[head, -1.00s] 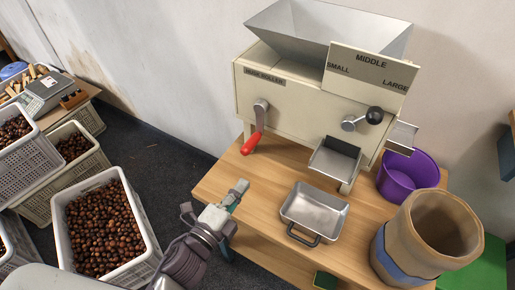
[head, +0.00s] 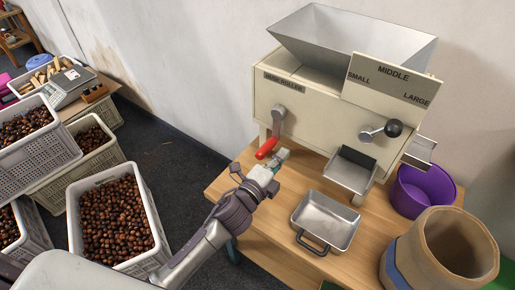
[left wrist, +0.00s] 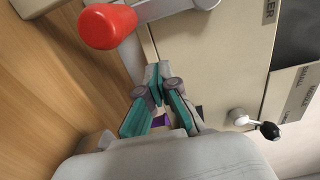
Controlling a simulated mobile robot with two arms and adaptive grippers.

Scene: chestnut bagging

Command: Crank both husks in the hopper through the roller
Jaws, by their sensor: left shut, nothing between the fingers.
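The cream husk roller machine (head: 305,112) stands on a wooden table, with a grey metal hopper (head: 350,42) on top. No husks show in the visible part of the hopper; its bottom is hidden. The crank (head: 278,120) on the front hangs down, ending in a red handle (head: 266,148). My left gripper (head: 281,157) is shut and empty, just below and beside the red handle. In the left wrist view the closed fingers (left wrist: 158,78) are apart from the red handle (left wrist: 108,26), which is at the upper left. My right gripper is out of view.
A metal tray (head: 326,221) sits on the table (head: 262,222) below the chute (head: 351,169). A black-knobbed lever (head: 393,129) is right of the crank. A purple bucket (head: 424,190) and a brown barrel (head: 447,250) stand at right. Crates of chestnuts (head: 157,225) fill the left.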

